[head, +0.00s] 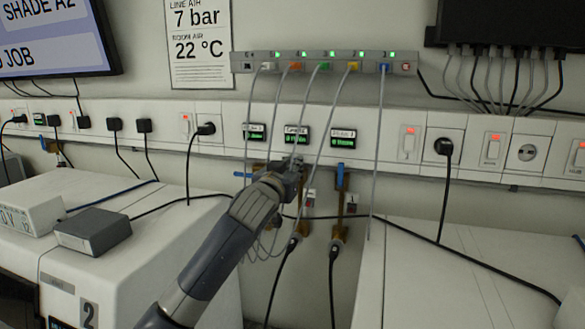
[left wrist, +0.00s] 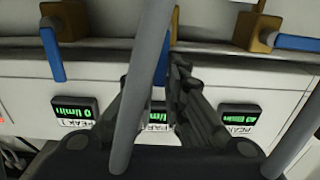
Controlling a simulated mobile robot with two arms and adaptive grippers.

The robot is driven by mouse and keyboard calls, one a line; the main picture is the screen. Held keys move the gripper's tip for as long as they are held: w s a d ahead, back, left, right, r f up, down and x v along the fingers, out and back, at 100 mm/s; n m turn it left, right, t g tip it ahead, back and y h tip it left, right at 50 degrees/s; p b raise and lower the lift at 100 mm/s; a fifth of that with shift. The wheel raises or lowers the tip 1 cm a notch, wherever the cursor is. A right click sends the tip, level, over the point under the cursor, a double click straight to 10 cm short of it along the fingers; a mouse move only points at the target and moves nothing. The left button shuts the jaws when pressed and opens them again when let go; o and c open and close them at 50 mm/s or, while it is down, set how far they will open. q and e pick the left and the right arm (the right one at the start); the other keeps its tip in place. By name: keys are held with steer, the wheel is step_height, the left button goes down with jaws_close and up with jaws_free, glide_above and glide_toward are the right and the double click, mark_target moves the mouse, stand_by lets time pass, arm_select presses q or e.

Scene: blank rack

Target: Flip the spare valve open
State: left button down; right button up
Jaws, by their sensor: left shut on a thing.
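The left valve's handle (head: 242,174) lies sideways, pointing left. The right valve's handle (head: 340,176) stands vertical. My left gripper (head: 297,164) is at the middle valve, covering most of it in the head view. In the left wrist view, which is upside down, the middle valve's blue handle (left wrist: 161,72) is vertical and my left gripper (left wrist: 172,75) is shut on it. A grey hose passes in front and hides part of the grip. I cannot read which valve is labelled spare. My right gripper is out of view.
Green-lit displays (head: 343,139) sit above the valves. Thin grey hoses (head: 330,108) hang from the port strip (head: 325,62) across the valve area. White cabinets stand left (head: 160,215) and right (head: 470,275), with black cables across them.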

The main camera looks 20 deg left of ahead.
arm_select(q)
steer(key=c, duration=1.6)
jaws_free()
steer(key=shift+c, duration=0.2)
steer(key=s, duration=1.2)
steer(key=shift+a, duration=0.2)
